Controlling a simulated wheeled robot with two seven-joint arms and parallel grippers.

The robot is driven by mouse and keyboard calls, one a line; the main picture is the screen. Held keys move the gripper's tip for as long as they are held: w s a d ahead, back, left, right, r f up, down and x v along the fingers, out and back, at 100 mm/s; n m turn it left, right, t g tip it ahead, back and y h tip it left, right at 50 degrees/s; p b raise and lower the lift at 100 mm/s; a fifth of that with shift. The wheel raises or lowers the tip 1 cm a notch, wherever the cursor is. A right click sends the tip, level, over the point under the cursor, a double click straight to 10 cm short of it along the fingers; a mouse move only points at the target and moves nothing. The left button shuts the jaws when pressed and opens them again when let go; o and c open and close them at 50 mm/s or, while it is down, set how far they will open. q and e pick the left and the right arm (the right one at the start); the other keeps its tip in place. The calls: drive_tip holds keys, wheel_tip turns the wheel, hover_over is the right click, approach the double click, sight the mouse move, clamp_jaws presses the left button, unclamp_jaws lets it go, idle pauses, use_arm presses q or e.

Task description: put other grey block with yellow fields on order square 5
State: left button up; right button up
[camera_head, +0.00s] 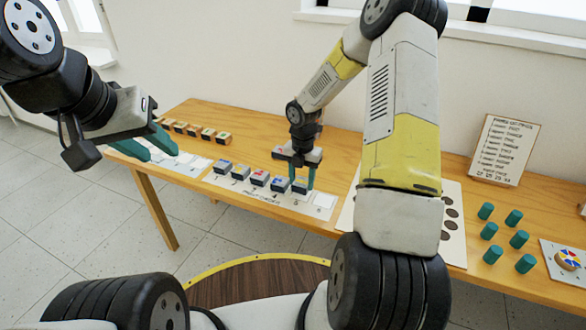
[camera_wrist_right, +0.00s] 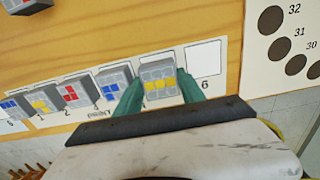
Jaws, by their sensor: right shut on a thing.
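My right gripper (camera_head: 301,188) is shut on a grey block with yellow fields (camera_wrist_right: 158,83), with a green finger on either side of it. The block is at the spot on the white order strip (camera_head: 318,208) directly left of the empty square 6 (camera_wrist_right: 205,60). I cannot tell whether it touches the strip. Another grey block with yellow fields (camera_wrist_right: 42,102) sits further left on the strip. My left gripper (camera_head: 146,147) is open and empty, at the left end of the table.
Left of the held block are grey blocks with blue fields (camera_wrist_right: 114,82) and red fields (camera_wrist_right: 73,95). Another grey block (camera_wrist_right: 25,5) lies behind the strip. Several small wooden blocks (camera_head: 208,133) stand at the back left. Green cylinders (camera_head: 519,239) and a sign (camera_head: 505,151) are at the right.

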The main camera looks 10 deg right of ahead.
drive_tip(key=shift+f, duration=1.05)
drive_tip(key=o, duration=1.4)
drive_tip(key=shift+f, duration=0.1)
drive_tip(key=shift+c, duration=0.2)
